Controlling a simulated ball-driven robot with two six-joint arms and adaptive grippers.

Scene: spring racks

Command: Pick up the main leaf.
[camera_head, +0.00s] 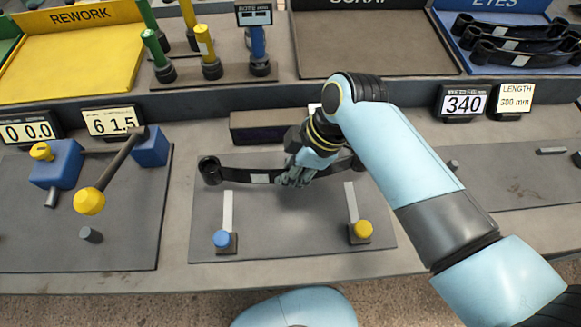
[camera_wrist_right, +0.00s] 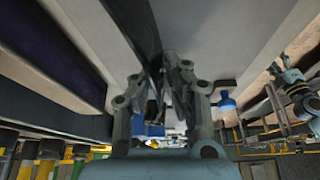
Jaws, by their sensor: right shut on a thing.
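The main leaf (camera_head: 238,177) is a long, dark, slightly curved strip with a rolled eye at its left end and a pale label near its middle. It lies across the far part of the grey mat (camera_head: 270,227) in the head view. My right gripper (camera_head: 293,181) is shut on the leaf just right of the label. My right forearm and wrist hide part of the leaf's right end. In the right wrist view the leaf (camera_wrist_right: 143,35) runs as a dark band up from between the fingers (camera_wrist_right: 166,75). My left gripper is not in view.
Blue (camera_head: 221,239) and yellow (camera_head: 362,230) knobs stand on the mat's near side. A dark block (camera_head: 257,127) sits behind the leaf. A fixture with a yellow-ended lever (camera_head: 90,201) stands left. The yellow REWORK tray (camera_head: 75,55) and dark scrap tray (camera_head: 375,45) are at the back.

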